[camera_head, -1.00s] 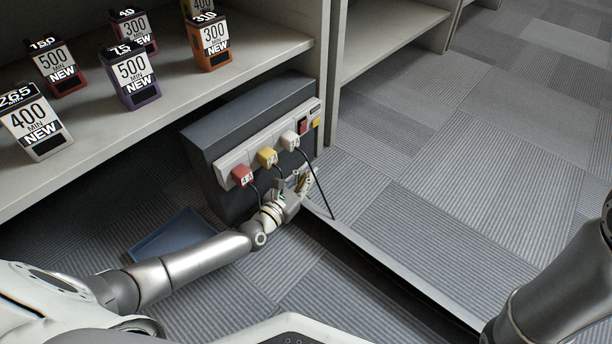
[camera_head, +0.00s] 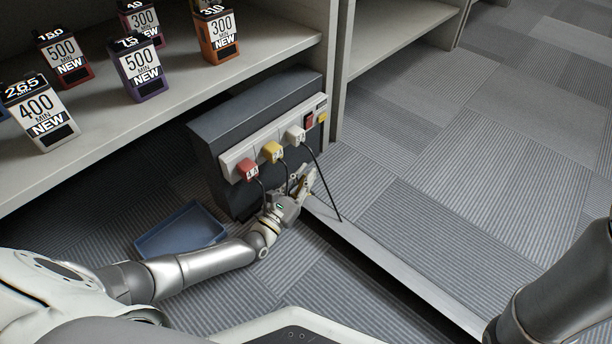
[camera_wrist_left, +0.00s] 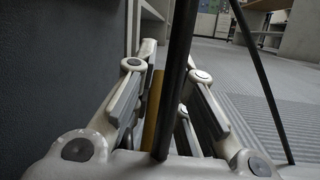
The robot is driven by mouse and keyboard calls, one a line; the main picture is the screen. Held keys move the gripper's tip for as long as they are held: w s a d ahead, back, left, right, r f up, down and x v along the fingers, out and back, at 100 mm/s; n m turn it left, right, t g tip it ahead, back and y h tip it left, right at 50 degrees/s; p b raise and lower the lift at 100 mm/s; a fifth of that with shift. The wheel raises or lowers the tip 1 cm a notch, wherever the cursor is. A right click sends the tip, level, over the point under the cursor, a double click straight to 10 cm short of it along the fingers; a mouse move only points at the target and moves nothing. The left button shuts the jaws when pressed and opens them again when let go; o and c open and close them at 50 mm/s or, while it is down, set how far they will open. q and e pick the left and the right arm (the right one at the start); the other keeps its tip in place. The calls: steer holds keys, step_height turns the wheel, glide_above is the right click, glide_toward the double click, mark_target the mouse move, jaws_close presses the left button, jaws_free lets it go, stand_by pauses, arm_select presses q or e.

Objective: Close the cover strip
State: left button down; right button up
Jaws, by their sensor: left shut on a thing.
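The cover strip (camera_head: 390,262) is a long pale grey strip on the floor. It runs from the power box toward the bottom right, beside a dark gap. My left gripper (camera_head: 305,186) is low in front of the power box, at the strip's far end. In the left wrist view its fingers (camera_wrist_left: 165,100) stand on both sides of a narrow yellow piece (camera_wrist_left: 152,112) and are shut on it. I cannot tell how this piece joins the strip. A dark cable crosses in front of the fingers. My right arm shows at the lower right; its gripper is out of view.
The dark power box (camera_head: 255,125) carries red (camera_head: 248,170), yellow (camera_head: 272,152) and white (camera_head: 296,136) plugs with hanging cables. Carpet to the right is clear.

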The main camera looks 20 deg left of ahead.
arm_select(q)
steer(key=c, duration=1.5)
jaws_free()
steer(key=shift+o, duration=0.2)
steer(key=r+v, duration=0.1)
steer(key=v, duration=0.3)
steer(key=r+v, duration=0.1)
steer(key=v, duration=0.3)
steer(key=r+v, duration=0.1)
steer(key=v, duration=0.4)
steer(key=shift+s, duration=0.35)
